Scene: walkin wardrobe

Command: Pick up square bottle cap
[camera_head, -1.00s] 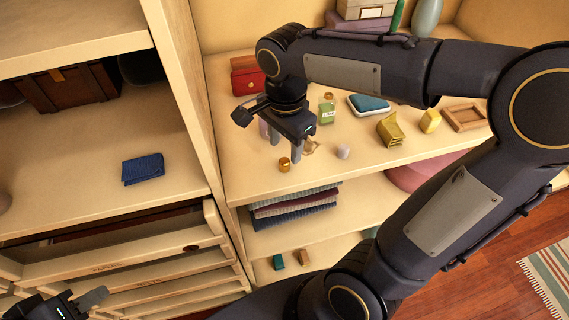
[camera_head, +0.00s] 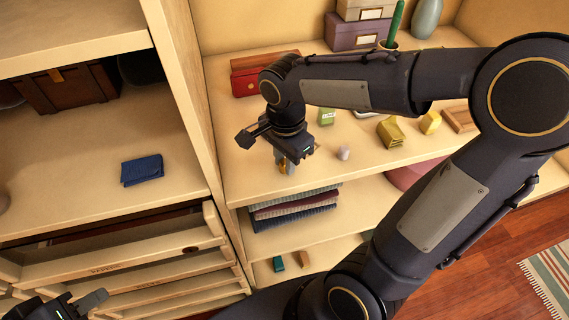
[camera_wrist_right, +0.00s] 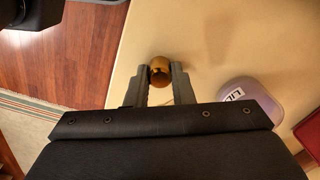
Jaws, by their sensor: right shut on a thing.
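A small gold bottle cap (camera_head: 282,166) stands near the front edge of the middle shelf. It looks round from above, not square. My right gripper (camera_head: 286,166) points down at the shelf and is shut on the cap. In the right wrist view the cap (camera_wrist_right: 159,70) sits between the two fingertips (camera_wrist_right: 160,76). My left gripper (camera_head: 98,306) is at the bottom left corner, partly cut off, and seems open and empty.
A small pale object (camera_head: 343,152) stands just right of my right gripper. Yellow items (camera_head: 390,132), a red box (camera_head: 247,82) and a lilac labelled bottle (camera_wrist_right: 251,98) are nearby. The shelf divider (camera_head: 190,100) rises on the left. Folded cloths (camera_head: 292,208) lie below.

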